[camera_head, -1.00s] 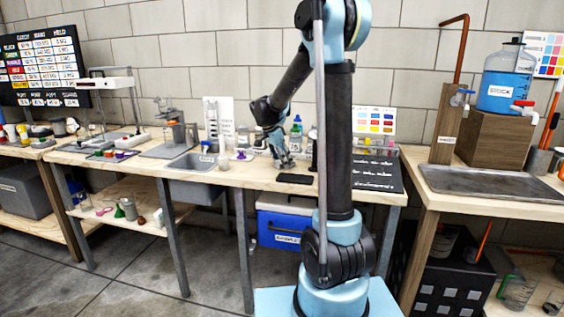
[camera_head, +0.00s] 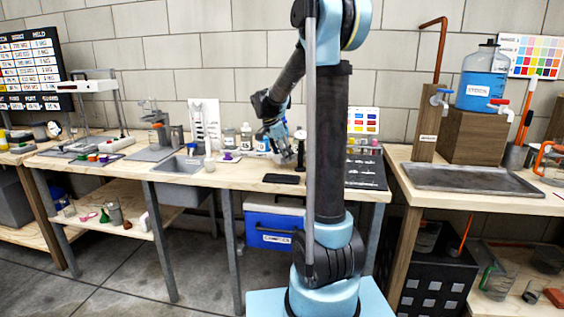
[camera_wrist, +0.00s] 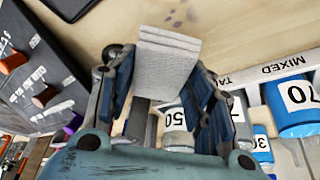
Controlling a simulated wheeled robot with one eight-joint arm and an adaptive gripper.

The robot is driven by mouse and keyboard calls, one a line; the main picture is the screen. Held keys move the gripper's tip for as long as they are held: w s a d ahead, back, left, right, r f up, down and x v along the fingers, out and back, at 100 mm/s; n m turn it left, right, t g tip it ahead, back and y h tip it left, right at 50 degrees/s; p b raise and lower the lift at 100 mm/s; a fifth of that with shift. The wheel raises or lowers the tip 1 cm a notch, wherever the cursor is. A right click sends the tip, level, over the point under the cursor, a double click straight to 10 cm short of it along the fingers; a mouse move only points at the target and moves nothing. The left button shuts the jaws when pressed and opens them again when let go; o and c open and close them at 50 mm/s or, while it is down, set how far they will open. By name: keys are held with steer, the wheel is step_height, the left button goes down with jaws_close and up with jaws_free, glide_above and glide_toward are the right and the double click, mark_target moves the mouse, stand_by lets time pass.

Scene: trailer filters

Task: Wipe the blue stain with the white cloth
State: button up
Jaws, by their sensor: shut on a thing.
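My gripper (camera_head: 288,158) is above the middle bench, near its back right part. In the wrist view my gripper (camera_wrist: 166,95) is shut on a pale, folded, block-like piece, which I take to be the white cloth (camera_wrist: 168,50). The cloth sticks out past the fingertips towards the bare wood of the bench top. I cannot tell whether it touches the wood. In the head view the cloth is too small to make out clearly. I cannot make out the blue stain in either view.
The middle bench (camera_head: 225,178) has a flat black slab (camera_head: 281,179) at its front edge and a black board (camera_head: 366,172) at right. Bottles, including a blue one labelled 70 (camera_wrist: 292,105), stand close to my gripper. A right-hand bench carries a metal tray (camera_head: 470,179).

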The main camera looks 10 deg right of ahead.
steer(key=shift+a+r, duration=0.1)
steer(key=shift+r, duration=2.3)
